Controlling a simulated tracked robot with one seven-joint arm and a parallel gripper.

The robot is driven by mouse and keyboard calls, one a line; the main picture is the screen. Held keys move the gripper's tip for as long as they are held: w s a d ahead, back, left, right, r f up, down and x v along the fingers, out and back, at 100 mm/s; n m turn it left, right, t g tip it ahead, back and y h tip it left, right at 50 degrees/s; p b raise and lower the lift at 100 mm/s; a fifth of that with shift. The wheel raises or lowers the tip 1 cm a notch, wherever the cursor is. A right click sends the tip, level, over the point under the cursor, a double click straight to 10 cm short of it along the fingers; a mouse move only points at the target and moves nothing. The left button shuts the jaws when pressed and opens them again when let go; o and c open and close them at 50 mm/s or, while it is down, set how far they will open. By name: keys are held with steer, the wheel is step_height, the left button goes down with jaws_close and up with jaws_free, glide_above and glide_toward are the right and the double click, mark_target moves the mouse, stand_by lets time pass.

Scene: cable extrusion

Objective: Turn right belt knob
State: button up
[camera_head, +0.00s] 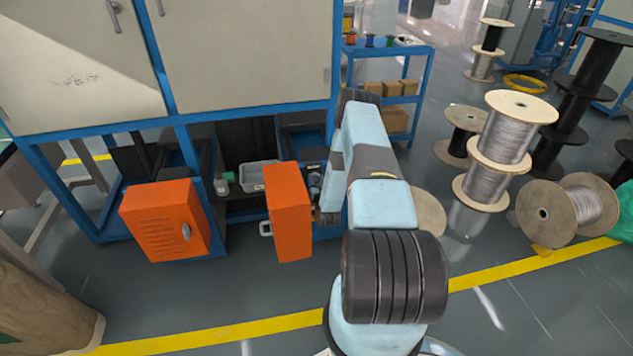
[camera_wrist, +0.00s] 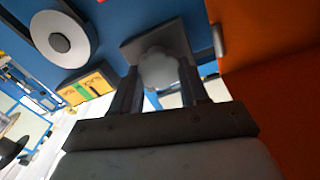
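In the wrist view a grey rounded knob (camera_wrist: 158,68) stands on a dark square plate (camera_wrist: 165,38) fixed to a blue panel. I cannot tell from its look alone whether it is the right belt knob. My gripper (camera_wrist: 159,80) points at it with its two dark fingers apart, one on each side of the knob's outline. A gap seems to show on both sides, but contact is hard to judge. In the head view my arm reaches down beside the orange door, and the gripper and the knob cannot be made out there.
An open orange door (camera_head: 289,212) stands close left of my arm; orange also fills the wrist view's right side (camera_wrist: 275,100). A second orange door (camera_head: 165,220) is farther left. A round white-and-grey disc (camera_wrist: 60,40) sits on the blue panel. Cable spools (camera_head: 497,130) stand at right.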

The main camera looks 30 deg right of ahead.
steer(key=c, duration=0.5)
steer(key=shift+n, duration=0.4)
steer(key=o, duration=1.1)
steer(key=shift+c, duration=0.2)
steer(key=v, duration=1.4)
steer(key=shift+w, duration=0.1)
